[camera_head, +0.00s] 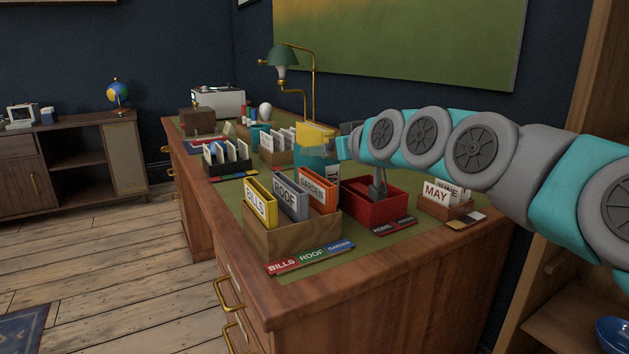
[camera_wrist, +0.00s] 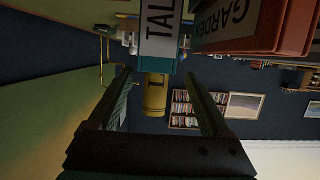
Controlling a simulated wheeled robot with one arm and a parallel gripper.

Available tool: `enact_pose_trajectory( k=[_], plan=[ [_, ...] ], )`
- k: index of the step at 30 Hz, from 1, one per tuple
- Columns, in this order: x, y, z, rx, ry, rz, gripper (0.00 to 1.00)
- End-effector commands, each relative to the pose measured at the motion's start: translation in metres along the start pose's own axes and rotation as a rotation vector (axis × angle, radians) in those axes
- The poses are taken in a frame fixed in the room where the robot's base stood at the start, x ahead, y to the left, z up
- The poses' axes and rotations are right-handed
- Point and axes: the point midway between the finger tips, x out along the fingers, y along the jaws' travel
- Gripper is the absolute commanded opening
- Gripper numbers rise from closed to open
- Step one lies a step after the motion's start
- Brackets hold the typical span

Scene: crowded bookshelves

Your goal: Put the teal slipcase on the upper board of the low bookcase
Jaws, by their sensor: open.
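A teal block (camera_head: 308,157), which looks like the teal slipcase, stands on the desk behind the orange GARDEN folder, with a yellow object (camera_head: 316,133) above or beside it. In the wrist view a piece with a white label reading "TAL" (camera_wrist: 158,35) and a thin teal edge hangs at the top; the rest of it is cut off. A yellow cylinder (camera_wrist: 155,95) shows between my fingers. I cannot identify the low bookcase with certainty.
A wooden box (camera_head: 290,240) with BILLS, ROOF and GARDEN folders and a red tray (camera_head: 365,207) crowd the near desk. A MAY card box (camera_head: 445,208) stands right. A green lamp (camera_head: 284,57) rises behind. Filled bookshelves (camera_wrist: 183,108) show far off in the wrist view.

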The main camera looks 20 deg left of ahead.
Motion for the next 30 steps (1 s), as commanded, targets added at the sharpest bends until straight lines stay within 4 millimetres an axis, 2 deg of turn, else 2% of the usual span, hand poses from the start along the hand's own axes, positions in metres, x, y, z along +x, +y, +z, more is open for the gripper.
enact_pose_trajectory(
  k=[7,15,23,25,30],
  plan=[
    [0.018,0.002,0.002,0.002,-0.002,-0.001,0.83],
    [0.052,0.005,0.004,0.001,-0.002,-0.001,0.83],
    [0.057,0.005,0.004,0.0,-0.001,0.0,0.83],
    [0.057,0.005,0.004,0.0,-0.001,0.0,0.78],
    [0.057,0.005,0.004,0.001,-0.001,0.0,0.59]
  ],
)
